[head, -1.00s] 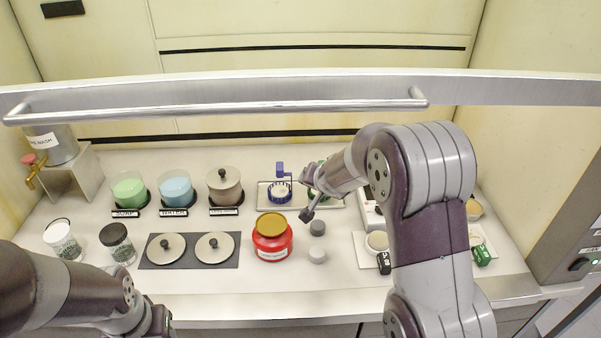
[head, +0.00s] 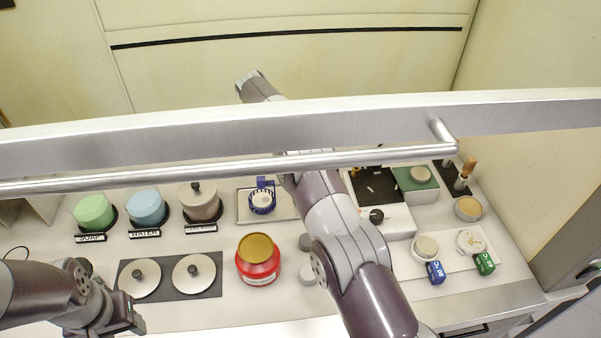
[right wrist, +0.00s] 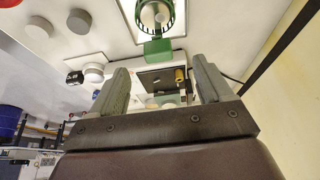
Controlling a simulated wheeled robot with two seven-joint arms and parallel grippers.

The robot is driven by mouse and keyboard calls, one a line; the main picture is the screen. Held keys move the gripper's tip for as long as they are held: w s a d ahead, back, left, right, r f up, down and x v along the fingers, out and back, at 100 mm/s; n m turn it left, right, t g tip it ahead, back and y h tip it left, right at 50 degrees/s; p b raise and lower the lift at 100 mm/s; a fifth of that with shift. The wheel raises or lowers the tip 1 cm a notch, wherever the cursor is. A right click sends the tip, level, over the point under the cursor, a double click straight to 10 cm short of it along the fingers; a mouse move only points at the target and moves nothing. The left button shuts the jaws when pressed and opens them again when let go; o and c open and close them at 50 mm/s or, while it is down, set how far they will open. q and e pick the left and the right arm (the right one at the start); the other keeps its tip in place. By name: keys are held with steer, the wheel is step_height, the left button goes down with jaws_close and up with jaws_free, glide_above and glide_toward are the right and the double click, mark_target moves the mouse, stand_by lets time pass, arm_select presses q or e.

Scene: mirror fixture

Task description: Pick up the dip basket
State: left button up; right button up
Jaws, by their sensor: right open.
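A blue dip basket (head: 262,203) with an upright blue handle stands on a metal tray (head: 245,218) in the head view. A green round basket (right wrist: 176,14) with a green block-like handle (right wrist: 158,47) shows at the top of the right wrist view. In the head view my right arm covers that spot. My right gripper (right wrist: 160,65) is open and empty, its fingers apart, with the green handle beyond the gap between them. In the head view its fingers are not visible. My left gripper (head: 128,318) is low at the left; its opening is unclear.
A metal sash with a handle bar (head: 300,163) crosses above the bench. A red jar (head: 258,270), soap beaker (head: 94,212), water beaker (head: 146,207) and lids on a dark mat (head: 170,291) stand left. A white device (head: 397,222) and small dishes are right.

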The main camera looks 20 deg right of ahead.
steer(key=p+x, duration=0.1)
steer(key=x, duration=0.2)
steer(key=p+x, duration=0.2)
steer(key=x, duration=0.2)
steer(key=d+p+x, duration=0.1)
steer(key=x, duration=0.3)
steer(key=shift+s, duration=0.3)
steer(key=shift+s+d+f, duration=0.15)
steer(key=shift+f, duration=0.05)
arm_select(q)
steer(key=r, duration=0.2)
steer(key=s+r, duration=0.1)
steer(key=r, duration=0.1)
steer(key=shift+r, duration=0.3)
arm_select(e)
steer(key=c, duration=1)
